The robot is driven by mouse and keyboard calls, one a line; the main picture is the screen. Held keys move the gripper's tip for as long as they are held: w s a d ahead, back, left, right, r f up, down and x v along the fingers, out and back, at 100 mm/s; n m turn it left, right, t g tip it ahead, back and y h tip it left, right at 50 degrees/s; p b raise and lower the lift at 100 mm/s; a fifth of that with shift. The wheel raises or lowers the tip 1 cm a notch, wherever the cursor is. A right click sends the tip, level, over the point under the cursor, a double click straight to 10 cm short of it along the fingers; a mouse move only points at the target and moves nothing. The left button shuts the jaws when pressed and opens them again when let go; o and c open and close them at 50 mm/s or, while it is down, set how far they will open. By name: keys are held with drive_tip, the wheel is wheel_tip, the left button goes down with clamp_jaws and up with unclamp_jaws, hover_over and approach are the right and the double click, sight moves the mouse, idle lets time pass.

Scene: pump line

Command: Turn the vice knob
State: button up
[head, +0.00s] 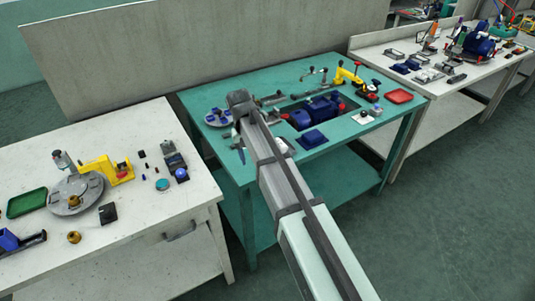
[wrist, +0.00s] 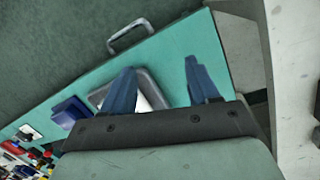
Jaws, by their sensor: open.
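No part can be told for certain as the vice knob. On the left white bench in the head view, a small dark grey device with a blue round knob (head: 181,174) may be it; at this size I cannot be sure. My gripper (wrist: 160,68) is open and empty in the wrist view, its two blue fingers wide apart over the front part of the green table (wrist: 172,62). A grey-rimmed tray (wrist: 153,88) shows beside and behind the left finger, partly covered by it. In the head view my arm hides part of the green table and I cannot make out the fingers clearly.
A grey round plate (head: 76,193) and green tray (head: 27,203) lie on the left bench. Its front right is clear.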

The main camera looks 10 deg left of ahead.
drive_tip(key=shift+m, duration=0.4)
drive_tip(key=shift+w+d+f, duration=0.1)
drive_tip(key=shift+w+d, duration=0.3)
drive_tip(key=shift+d, duration=0.35)
drive_tip(key=shift+w+d+f, duration=0.15)
drive_tip(key=shift+w+d, duration=0.3)
drive_tip(key=shift+d, duration=0.35)
drive_tip(key=shift+w+d+f, duration=0.1)
drive_tip(key=shift+w+d, duration=0.3)
drive_tip(key=shift+d, duration=0.35)
drive_tip(key=shift+c, duration=1.4)
drive_tip(key=s+a+r+n, duration=0.25)
drive_tip(key=s+a, duration=0.25)
drive_tip(key=a, duration=0.5)
drive_tip(key=s+a+r+n, duration=0.1)
drive_tip(key=s+a+r, duration=0.3)
drive_tip(key=a, duration=0.6)
wheel_tip(320, 180, up, 4)
drive_tip(key=m+y, duration=0.2)
drive_tip(key=m, duration=0.2)
hover_over(180, 171)
wheel_tip(180, 171, down, 14)
drive_tip(key=shift+s+r, duration=0.1)
drive_tip(key=shift+c, duration=0.3)
